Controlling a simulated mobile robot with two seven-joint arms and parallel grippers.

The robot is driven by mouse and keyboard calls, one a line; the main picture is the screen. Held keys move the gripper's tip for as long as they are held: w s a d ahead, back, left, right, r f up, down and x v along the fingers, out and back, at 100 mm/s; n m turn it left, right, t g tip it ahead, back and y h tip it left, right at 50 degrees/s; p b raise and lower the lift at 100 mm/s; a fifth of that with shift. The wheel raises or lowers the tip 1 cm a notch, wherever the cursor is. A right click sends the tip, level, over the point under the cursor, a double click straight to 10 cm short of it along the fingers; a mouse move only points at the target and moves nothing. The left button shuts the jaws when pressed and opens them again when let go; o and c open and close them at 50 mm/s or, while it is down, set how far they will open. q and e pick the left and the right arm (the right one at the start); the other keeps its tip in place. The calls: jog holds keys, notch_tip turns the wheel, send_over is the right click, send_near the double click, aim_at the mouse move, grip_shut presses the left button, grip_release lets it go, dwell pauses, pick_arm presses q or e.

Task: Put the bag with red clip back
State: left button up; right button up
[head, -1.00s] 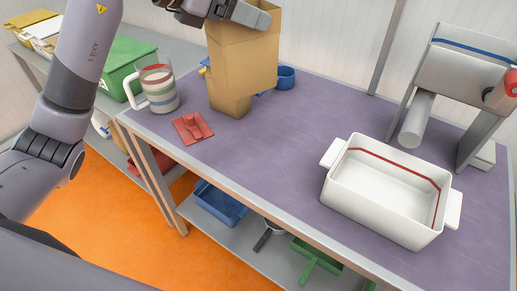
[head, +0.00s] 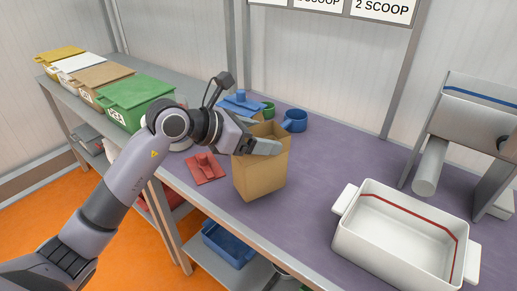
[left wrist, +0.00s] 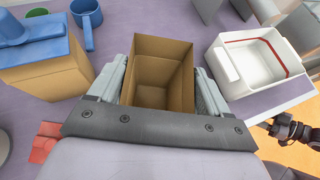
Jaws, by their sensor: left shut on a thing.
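My left gripper (head: 262,146) is shut on an open brown paper bag (head: 260,178), one finger on each side near its top. In the left wrist view the bag (left wrist: 163,55) is upright between the fingers, its mouth open, with no clip on it. I cannot tell whether its base touches the table. The red clip (head: 206,170) lies loose on the purple table, left of the bag; part of it shows in the left wrist view (left wrist: 42,143). Part of my right arm seems to show at the right edge of the left wrist view (left wrist: 292,130); its jaws are unclear.
A second bag (left wrist: 45,73) with a blue clip (left wrist: 25,30) stands behind the held bag. A blue cup (head: 295,121) is near it. A white tub (head: 400,235) is to the right, before a grey machine (head: 480,130). Lidded bins, one green (head: 140,100), line the left.

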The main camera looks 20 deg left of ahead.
pick_arm(q)
notch_tip(320, 180, down, 4)
jog(key=shift+r, duration=0.2)
jog(key=shift+f, duration=0.1)
jog(key=o, duration=1.1)
jog(key=b+v, duration=0.1)
jog(key=v, duration=1.1)
